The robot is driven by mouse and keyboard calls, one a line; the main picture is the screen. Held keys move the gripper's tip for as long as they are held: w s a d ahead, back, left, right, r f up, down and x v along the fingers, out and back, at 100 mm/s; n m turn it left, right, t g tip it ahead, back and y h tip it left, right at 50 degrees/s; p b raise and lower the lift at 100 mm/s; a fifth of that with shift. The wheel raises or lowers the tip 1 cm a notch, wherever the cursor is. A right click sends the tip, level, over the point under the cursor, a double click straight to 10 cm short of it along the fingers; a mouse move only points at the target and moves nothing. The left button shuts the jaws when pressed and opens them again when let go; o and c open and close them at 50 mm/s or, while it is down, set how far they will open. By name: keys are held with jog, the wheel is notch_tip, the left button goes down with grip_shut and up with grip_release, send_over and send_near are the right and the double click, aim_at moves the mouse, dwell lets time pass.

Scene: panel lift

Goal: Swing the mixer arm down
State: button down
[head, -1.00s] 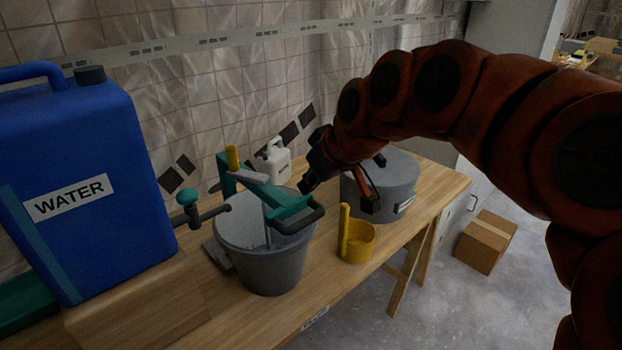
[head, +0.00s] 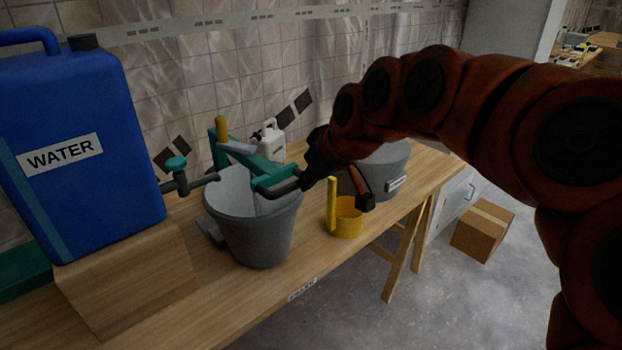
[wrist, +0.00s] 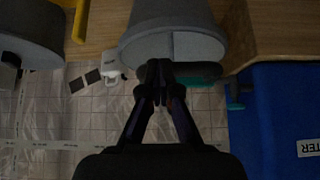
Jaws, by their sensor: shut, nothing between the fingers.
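The mixer arm is a teal beam (head: 250,165) reaching out over a grey bucket (head: 255,238), with a dark grey handle (head: 283,188) at its front end. The beam looks low, close to the rim, and a pale paddle hangs inside the bucket. My gripper (head: 308,182) is shut, with its tips at the right end of the handle; whether they touch it is unclear. In the wrist view my gripper (wrist: 160,78) points at the bucket rim (wrist: 172,42), with the teal arm (wrist: 198,70) just right of the fingers.
A blue water canister (head: 85,150) with a tap stands left of the bucket. A yellow measuring cup (head: 346,222), a lidded grey pot (head: 388,165) and a white jug (head: 268,138) stand on the wooden table (head: 240,300). A cardboard box (head: 482,231) lies on the floor.

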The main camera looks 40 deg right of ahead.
jog(key=shift+a+f, duration=0.2)
jog(key=shift+f, duration=0.25)
notch_tip(320, 180, up, 11)
jog(key=shift+d, duration=0.2)
dwell(0.6)
